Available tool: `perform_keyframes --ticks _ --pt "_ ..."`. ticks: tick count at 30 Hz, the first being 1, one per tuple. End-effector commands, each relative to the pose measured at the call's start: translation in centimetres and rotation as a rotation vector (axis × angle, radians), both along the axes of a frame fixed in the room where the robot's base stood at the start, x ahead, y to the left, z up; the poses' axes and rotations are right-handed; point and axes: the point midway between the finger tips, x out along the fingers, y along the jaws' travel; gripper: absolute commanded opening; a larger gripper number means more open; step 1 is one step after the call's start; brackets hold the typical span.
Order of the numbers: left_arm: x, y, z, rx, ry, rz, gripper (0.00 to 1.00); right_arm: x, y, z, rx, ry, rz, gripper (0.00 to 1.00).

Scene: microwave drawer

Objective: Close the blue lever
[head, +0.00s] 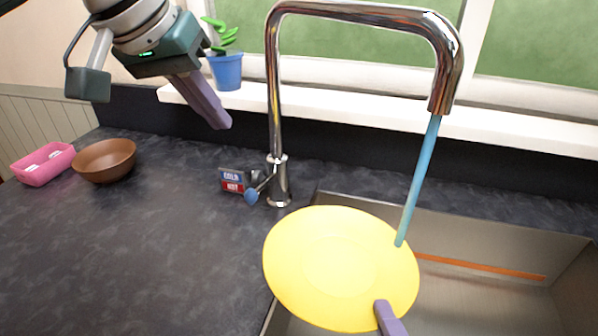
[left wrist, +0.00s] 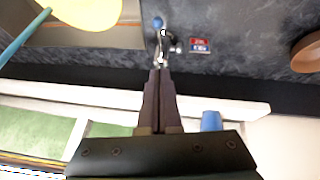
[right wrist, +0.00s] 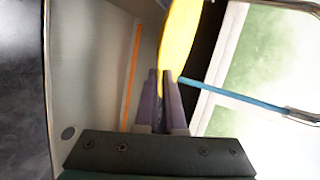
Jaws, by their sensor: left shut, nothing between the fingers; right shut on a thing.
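The blue lever (head: 252,195) sticks out toward the front left from the base of the chrome faucet (head: 281,185). It also shows as a blue knob in the left wrist view (left wrist: 158,22). Blue water (head: 418,185) runs from the spout down to the yellow plate (head: 325,268). My left gripper (head: 222,122) is shut and empty, above and behind the counter, up and left of the lever and apart from it. My right gripper (head: 388,312) is shut on the plate's near edge and holds it over the sink; the plate also shows in the right wrist view (right wrist: 180,45).
The steel sink (head: 480,300) lies at right with an orange strip (head: 480,267) inside. A hot/cold sign (head: 233,181) stands left of the faucet. A brown bowl (head: 105,160), pink basket (head: 43,163) and blue plant pot (head: 226,72) are further left. The counter's middle is clear.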

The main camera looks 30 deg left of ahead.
Motion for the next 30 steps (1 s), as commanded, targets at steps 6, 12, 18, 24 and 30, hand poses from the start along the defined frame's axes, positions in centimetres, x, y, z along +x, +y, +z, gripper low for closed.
perform_keyframes --ticks 6,12,18,24,30 --pt "1.2 0.7 -0.7 -0.019 -0.007 0.037 0.00 0.0 0.0 -0.5 0.000 -0.001 -0.001 0.00" --pt "3.0 0.5 -4.1 -0.018 -0.005 0.035 0.00 0.0 0.0 -0.6 0.001 -0.001 0.000 0.00" --pt "5.1 0.4 -7.7 -0.017 -0.008 0.034 0.00 0.0 0.0 -1.0 0.001 -0.001 0.000 0.00" --pt "4.9 -0.1 -10.4 -0.013 -0.006 0.031 0.00 0.0 0.0 -0.6 0.001 -0.001 0.000 0.00" --pt "4.6 -0.5 -11.9 -0.013 -0.008 0.031 0.00 0.0 0.0 -0.5 0.001 -0.001 0.000 0.00"
